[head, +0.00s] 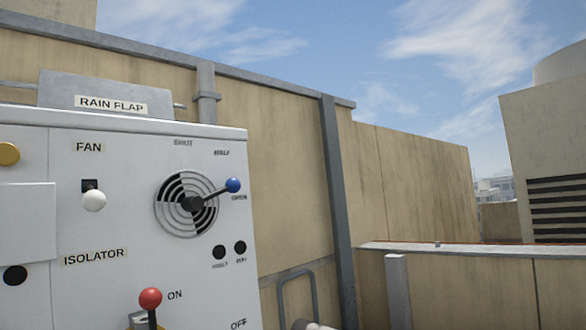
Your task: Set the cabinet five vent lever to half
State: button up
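The vent lever (212,194) has a blue ball knob (233,185) and a dark hub at the centre of a round black-and-white vent (172,218). It sits on the front of a white cabinet (120,230) at the left. The lever points right and slightly up, with the knob just above the OPEN label (239,197). The HALF label (221,153) is above the knob, and SHUT (183,142) is above the vent. No cabinet number shows. My gripper is not in view.
The cabinet also has a white-knobbed FAN switch (94,200), a red-knobbed ISOLATOR lever (150,300) and a RAIN FLAP (110,103) on top. A tan wall (275,160) stands behind. A small pale object (312,326) at the bottom edge is cut off and unclear.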

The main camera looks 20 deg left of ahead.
aim_at(192, 201)
jog(key=z, duration=0.4)
jog(key=i, duration=0.85)
jog(key=u, duration=0.3)
